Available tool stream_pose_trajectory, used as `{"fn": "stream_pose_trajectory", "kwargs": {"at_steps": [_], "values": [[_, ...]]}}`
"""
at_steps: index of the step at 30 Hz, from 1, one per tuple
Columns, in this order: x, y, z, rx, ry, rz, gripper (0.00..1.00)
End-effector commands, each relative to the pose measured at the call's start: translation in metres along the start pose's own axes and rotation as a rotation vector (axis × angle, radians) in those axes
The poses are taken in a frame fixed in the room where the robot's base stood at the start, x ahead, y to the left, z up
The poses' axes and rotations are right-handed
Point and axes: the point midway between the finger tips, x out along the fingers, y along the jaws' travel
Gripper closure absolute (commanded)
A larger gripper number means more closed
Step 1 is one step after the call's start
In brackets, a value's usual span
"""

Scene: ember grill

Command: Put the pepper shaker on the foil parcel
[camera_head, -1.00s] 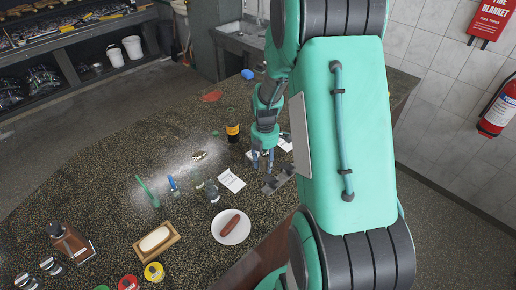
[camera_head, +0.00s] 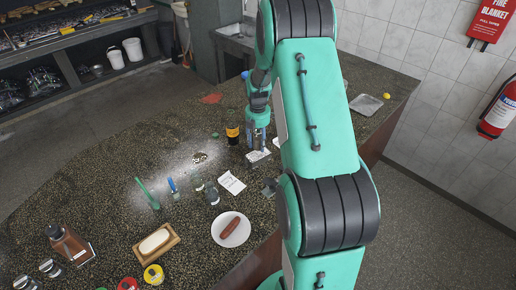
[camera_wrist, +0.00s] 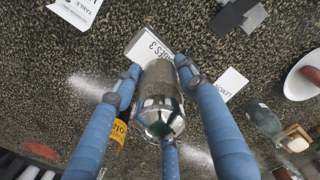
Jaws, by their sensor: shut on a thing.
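My gripper (camera_wrist: 158,78) is shut on the pepper shaker (camera_wrist: 160,112), a shiny metal cylinder with a domed top. The blue fingers close around it in the wrist view. In the head view my gripper (camera_head: 257,138) is over the counter near the far edge, right of the black and yellow bottle; the shaker is hard to make out there. The foil parcel (camera_head: 200,157) is a small shiny, crumpled thing on the counter, left of and nearer than my gripper. I cannot make it out in the wrist view.
The black and yellow bottle (camera_head: 232,132) stands between gripper and parcel. A plate (camera_head: 217,236) holds a sausage. Counter left of the parcel is clear.

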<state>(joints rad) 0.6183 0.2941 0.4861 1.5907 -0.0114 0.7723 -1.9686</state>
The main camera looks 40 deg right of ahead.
Motion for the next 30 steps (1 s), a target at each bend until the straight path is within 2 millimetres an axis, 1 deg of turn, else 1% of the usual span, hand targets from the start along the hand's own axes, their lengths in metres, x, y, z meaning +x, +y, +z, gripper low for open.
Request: {"fn": "stream_pose_trajectory", "kwargs": {"at_steps": [3,13,23,30], "values": [[-0.001,0.004,0.002,0.000,-0.001,0.002,0.93],[0.002,0.003,0.001,0.000,0.000,0.000,0.93],[0.032,0.003,0.001,0.000,0.000,-0.001,0.93],[0.035,0.004,0.001,0.000,0.000,0.001,0.93]]}}
